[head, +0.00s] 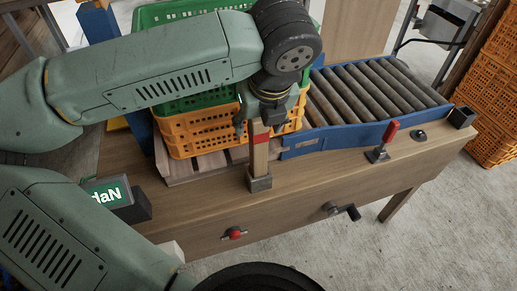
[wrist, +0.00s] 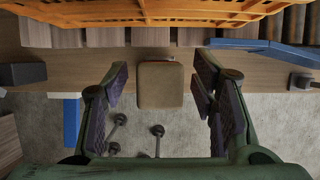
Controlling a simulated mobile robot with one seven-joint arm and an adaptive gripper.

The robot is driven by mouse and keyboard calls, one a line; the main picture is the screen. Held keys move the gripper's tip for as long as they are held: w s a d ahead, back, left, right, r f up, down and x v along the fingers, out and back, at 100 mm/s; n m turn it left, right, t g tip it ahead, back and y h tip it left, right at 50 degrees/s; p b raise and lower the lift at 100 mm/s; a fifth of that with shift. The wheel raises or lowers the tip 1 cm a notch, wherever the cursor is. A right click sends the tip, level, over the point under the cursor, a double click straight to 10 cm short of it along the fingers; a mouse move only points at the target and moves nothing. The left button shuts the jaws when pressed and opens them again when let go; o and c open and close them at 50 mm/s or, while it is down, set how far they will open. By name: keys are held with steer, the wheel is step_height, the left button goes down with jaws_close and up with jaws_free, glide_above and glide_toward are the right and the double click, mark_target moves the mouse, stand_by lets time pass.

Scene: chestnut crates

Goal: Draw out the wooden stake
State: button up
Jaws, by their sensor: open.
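The wooden stake (head: 258,157) stands upright in a grey square socket (head: 259,181) on the bench, with a red band near its upper part. In the wrist view the stake's square top (wrist: 160,84) faces the camera. My gripper (head: 260,118) is above and around the stake's upper end, pointing down. In the wrist view its purple-padded fingers are open on the left and right of the stake, with a gap on each side. The stake's top is hidden by my gripper in the head view.
Orange (head: 205,133) and green (head: 185,28) crates stand close behind the stake on a wooden pallet. A blue-framed roller conveyor (head: 365,95) lies to the right. A red-handled lever (head: 383,140) and a crank (head: 343,211) are nearby. The bench top in front is clear.

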steer(key=shift+x, duration=1.55)
steer(key=shift+c, duration=0.2)
steer(key=shift+r, duration=0.1)
jaws_close()
